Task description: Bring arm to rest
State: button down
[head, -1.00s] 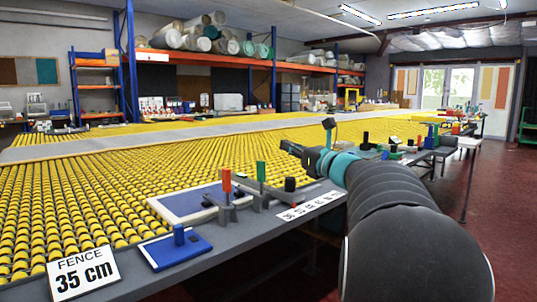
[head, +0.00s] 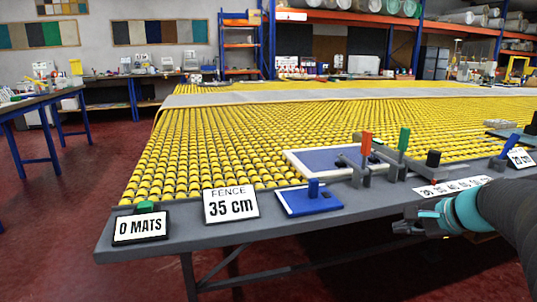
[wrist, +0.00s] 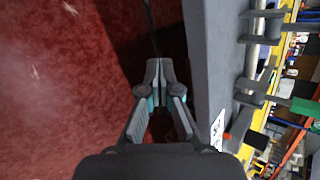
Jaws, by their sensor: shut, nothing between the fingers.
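My gripper (head: 408,222) is at the right of the head view, in front of the table's grey front edge. It points left with my dark arm running off the right side. In the wrist view my gripper (wrist: 159,66) has its fingertips together with nothing between them. Red floor lies behind it on the left, and the grey table edge (wrist: 205,75) runs close on its right. The gripper appears apart from the table.
The roller table (head: 230,150) carries yellow rollers. On its front edge are a "0 MATS" sign (head: 140,228), a "35 cm" sign (head: 230,204), a blue block (head: 308,200), and red (head: 366,143) and green (head: 404,139) handles. Red floor (head: 80,180) at left is open.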

jog(key=s+a+f+n+g+h, duration=0.1)
jog(key=s+a+f+n+h, duration=0.1)
jog(key=s+a+n, duration=0.5)
jog(key=s+a+f+n+g+h, duration=0.2)
jog(key=s+a+f+n, duration=0.2)
jog(key=s, duration=1)
jog(key=a+n, duration=0.3)
jog(key=n, duration=0.2)
jog(key=shift+s+a+f, duration=0.25)
jog(key=shift+a, duration=0.15)
